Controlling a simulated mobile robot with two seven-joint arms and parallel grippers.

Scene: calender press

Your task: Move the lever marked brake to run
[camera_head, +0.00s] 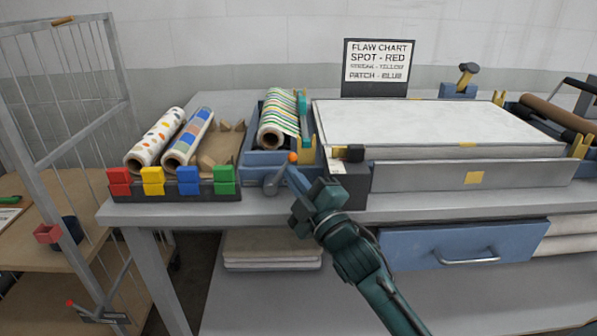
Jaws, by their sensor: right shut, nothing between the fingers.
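No lettering reading brake or run is legible, so I cannot tell for certain which part is the brake lever. A small orange knob (292,157) shows at the front of the blue roll stand (255,158), right at the tip of my right gripper (296,174). The gripper is shut and empty, pointing up and left; whether it touches the knob is unclear. A grey crank-like handle (274,184) sits just left of the gripper. A teal handle (303,106) stands upright beside the striped roll (279,122). My left gripper is not in view.
A dark box with a pale label (337,166) stands right of the gripper, beside the white press bed (425,124). Coloured clips (188,180) front the rack of patterned rolls at left. A flaw chart (379,64) stands behind. A wire cart (60,120) is far left.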

